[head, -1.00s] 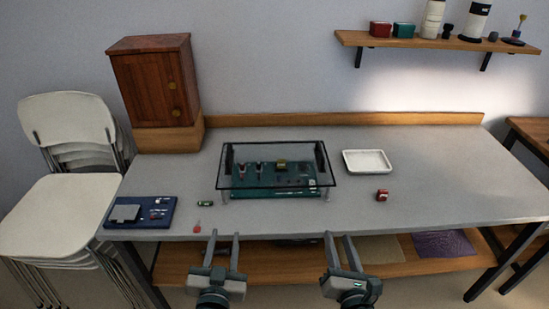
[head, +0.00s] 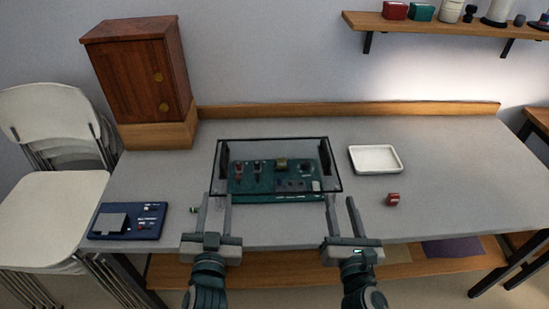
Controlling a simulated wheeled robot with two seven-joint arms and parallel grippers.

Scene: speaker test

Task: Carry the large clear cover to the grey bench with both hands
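The large clear cover (head: 268,147), a see-through box with dark edges, stands on the grey bench (head: 440,170) over a green board (head: 290,185) with several parts on it. A dark upright piece, looking like a handle, shows at its left side (head: 224,160) and another at its right side (head: 326,158). My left gripper (head: 218,196) is open, its fingers pointing at the cover's near left corner. My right gripper (head: 341,198) is open at the near right corner. Neither holds anything. Whether the fingertips touch the cover, I cannot tell.
A blue tray (head: 112,230) with small parts lies front left. A wooden cabinet (head: 137,70) stands back left. The bench's right part is mostly clear.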

